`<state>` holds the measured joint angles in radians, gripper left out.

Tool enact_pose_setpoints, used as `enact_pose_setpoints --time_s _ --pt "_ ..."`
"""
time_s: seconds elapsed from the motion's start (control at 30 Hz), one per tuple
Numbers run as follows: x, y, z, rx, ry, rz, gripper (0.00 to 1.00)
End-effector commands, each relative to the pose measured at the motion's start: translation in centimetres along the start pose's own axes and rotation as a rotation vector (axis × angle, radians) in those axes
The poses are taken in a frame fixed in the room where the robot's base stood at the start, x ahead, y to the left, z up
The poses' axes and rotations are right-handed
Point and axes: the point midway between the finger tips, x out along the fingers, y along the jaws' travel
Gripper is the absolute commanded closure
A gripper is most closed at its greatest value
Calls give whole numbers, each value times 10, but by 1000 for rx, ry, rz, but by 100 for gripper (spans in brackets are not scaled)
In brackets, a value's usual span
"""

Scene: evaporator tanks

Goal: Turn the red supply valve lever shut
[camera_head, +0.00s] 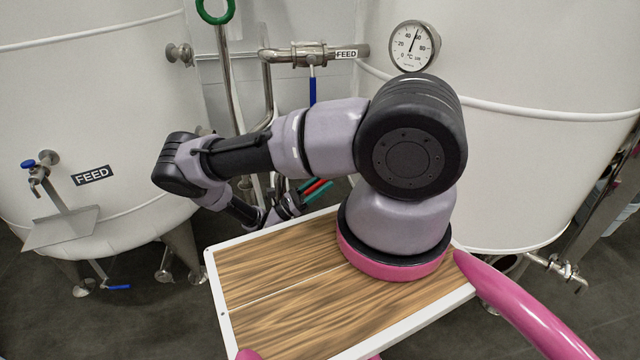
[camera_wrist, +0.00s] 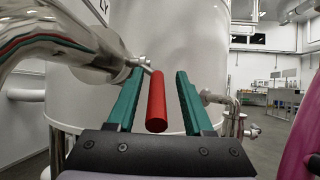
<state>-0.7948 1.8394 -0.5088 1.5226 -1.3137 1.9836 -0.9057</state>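The red supply valve lever (camera_wrist: 157,102) shows in the wrist view as a red rod pointing toward the camera. It comes from a steel pipe fitting (camera_wrist: 95,65) at the upper left. My gripper (camera_wrist: 160,80) is open, with one green finger on each side of the lever. The lever lies nearer the left finger, and I see a gap on its right. Whether it touches the left finger I cannot tell. In the head view my gripper (camera_head: 312,188) is small and partly hidden by my arm, with a bit of red between its green fingers.
White tanks stand at left (camera_head: 95,110) and right (camera_head: 520,160). A pipe with a blue-handled valve (camera_head: 312,90) and a FEED label runs between them at the back. A dial gauge (camera_head: 414,46) is on the right tank. A small shelf (camera_head: 60,229) juts from the left tank.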

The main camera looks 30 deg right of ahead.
Motion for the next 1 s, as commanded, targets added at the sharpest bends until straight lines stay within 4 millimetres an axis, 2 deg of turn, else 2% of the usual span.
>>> enact_pose_setpoints --time_s 0.23,0.37,0.73,0.9,1.0 --pt "-2 2 1 4 3 5 49" --pt "-12 2 1 5 3 8 49" --pt "-82 2 0 6 4 8 49" --pt "-103 1 0 5 2 5 49" --pt "-108 1 0 3 2 5 49"
